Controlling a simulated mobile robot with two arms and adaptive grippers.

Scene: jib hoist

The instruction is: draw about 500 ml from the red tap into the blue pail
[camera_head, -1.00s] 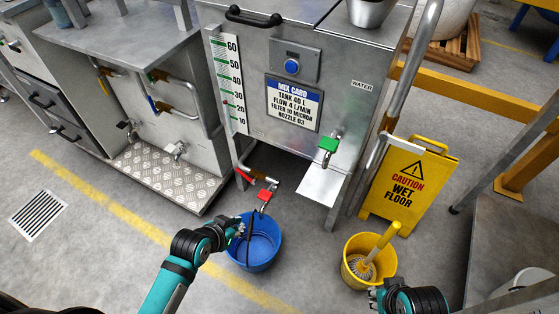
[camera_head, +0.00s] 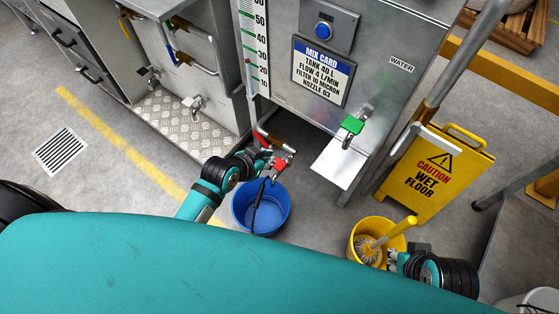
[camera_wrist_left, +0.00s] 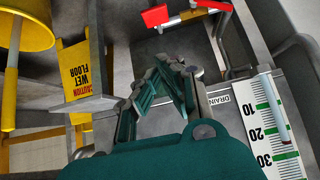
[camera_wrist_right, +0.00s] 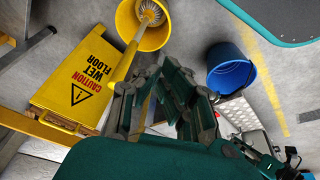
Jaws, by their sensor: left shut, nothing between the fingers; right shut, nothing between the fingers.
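The red tap (camera_head: 283,162) sits low on the steel tank's left side, above and slightly right of the blue pail (camera_head: 240,221). Its red handle (camera_wrist_left: 156,15) is at the top of the left wrist view. The pail stands upright on the floor and also shows in the right wrist view (camera_wrist_right: 240,76); I cannot make out water in it. My left gripper (camera_head: 266,160) is shut and empty, just left of the tap; I cannot tell whether they touch. Its fingers (camera_wrist_left: 165,72) show in the left wrist view. My right gripper (camera_wrist_right: 163,72) is shut and empty near the yellow bucket.
The green tap (camera_head: 352,124) is on the tank front, above a small shelf. A yellow bucket (camera_head: 358,246) with a mop stands right of the pail. A yellow wet floor sign (camera_head: 432,178) stands behind it. The floor drain (camera_head: 62,151) area is clear.

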